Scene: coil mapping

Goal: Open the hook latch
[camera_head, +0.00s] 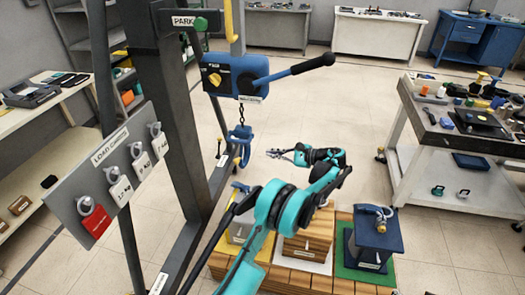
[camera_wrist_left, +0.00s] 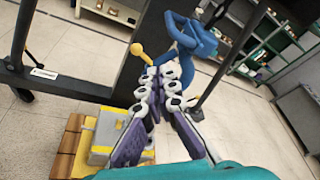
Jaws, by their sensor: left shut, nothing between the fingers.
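The blue hook (camera_head: 240,137) hangs on a short chain under the blue hoist (camera_head: 225,76). In the left wrist view the hook (camera_wrist_left: 190,42) is large, just beyond the fingers. A yellow ball-ended lever (camera_wrist_left: 138,51) shows against its left side there; I take it for the latch, but its state is unclear. My left gripper (camera_head: 270,153) is just right of the hook in the head view, pointing left at about its height. Its fingers (camera_wrist_left: 160,78) are shut and empty, and appear apart from the hook. My right gripper is in neither view.
Below stand a wooden pallet (camera_head: 340,284), a blue block (camera_head: 377,229) with a ring on top and a wooden block (camera_head: 297,248). A dark frame post (camera_head: 170,110) and shackle board (camera_head: 110,172) are left. The floor right of the hook is clear.

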